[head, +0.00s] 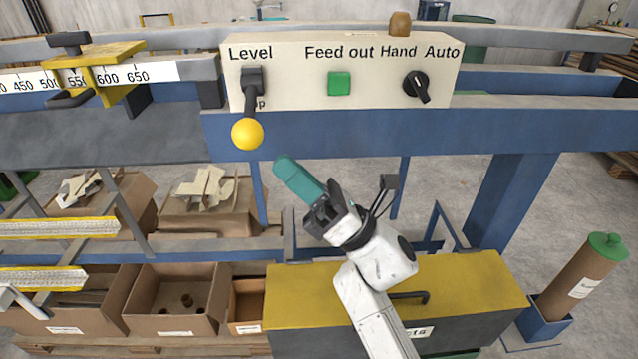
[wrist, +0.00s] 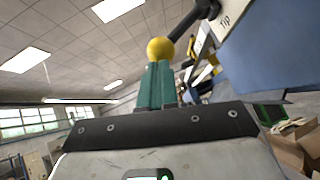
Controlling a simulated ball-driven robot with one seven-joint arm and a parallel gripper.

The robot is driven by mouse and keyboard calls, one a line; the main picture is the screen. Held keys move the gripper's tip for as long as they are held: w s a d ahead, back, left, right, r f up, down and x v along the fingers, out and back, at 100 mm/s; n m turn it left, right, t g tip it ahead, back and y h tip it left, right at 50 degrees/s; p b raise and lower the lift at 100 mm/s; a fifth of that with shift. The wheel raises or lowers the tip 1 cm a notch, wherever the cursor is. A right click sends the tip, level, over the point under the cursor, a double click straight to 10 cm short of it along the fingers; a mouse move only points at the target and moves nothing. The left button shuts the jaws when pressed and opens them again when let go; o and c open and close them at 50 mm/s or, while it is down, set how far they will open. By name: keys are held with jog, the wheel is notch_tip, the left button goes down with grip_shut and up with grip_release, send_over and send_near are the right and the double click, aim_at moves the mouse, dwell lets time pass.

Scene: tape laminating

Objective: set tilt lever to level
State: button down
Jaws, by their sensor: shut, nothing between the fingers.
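The tilt lever (head: 252,102) is a dark arm with a yellow ball knob (head: 247,134) on the cream control panel (head: 300,60). It points down, toward a partly covered label ending in "ip"; "Level" is printed above its pivot. In the wrist view the knob (wrist: 160,49) shows just beyond the fingertips, and the label reads "Tip". My gripper (head: 285,165) has teal fingers that are shut and empty. In the head view its fingertips are below and right of the knob. A small gap seems to separate them; contact cannot be told for sure.
The panel also has a green "Feed out" button (head: 339,83) and a black Hand/Auto knob (head: 417,86). A blue beam (head: 420,133) runs below the panel. A yellow-topped cabinet (head: 470,280) and cardboard boxes (head: 178,290) stand lower down.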

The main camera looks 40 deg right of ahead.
aim_at(249, 111)
jog(key=shift+p+x, duration=0.4)
jog(key=shift+x, duration=0.95)
